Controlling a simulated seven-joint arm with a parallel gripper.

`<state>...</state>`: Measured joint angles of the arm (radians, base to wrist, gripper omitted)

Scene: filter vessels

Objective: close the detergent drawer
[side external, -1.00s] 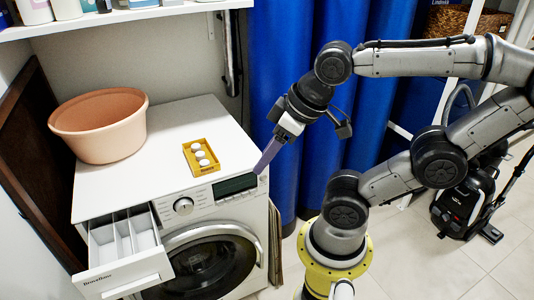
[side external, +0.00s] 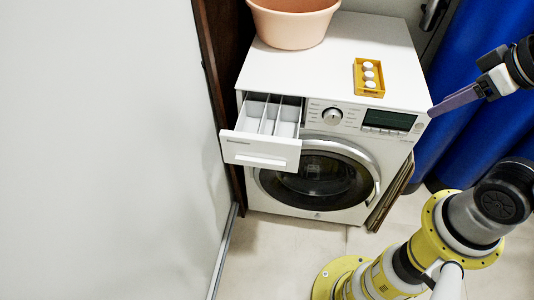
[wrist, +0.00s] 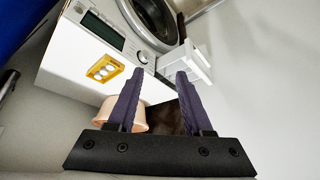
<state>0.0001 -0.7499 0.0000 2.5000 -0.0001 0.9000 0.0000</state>
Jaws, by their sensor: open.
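The detergent drawer (side external: 262,147) is pulled out at the upper left of the white washing machine (side external: 320,62). Its divided compartments look empty, and its front has a handle slot. In the wrist view the drawer (wrist: 199,66) appears beyond the right finger. My gripper (side external: 433,112) is by the machine's upper right front corner in the side view, well right of the drawer. Its purple fingers (wrist: 157,74) stand apart with nothing between them. Whether a fingertip touches the machine cannot be told.
A peach basin (side external: 295,22) and a yellow tray (side external: 369,89) with white round pieces stand on the machine top. The round door (side external: 318,175) is shut. A pale wall (side external: 100,150) lies left of the drawer. Floor in front is clear on the left.

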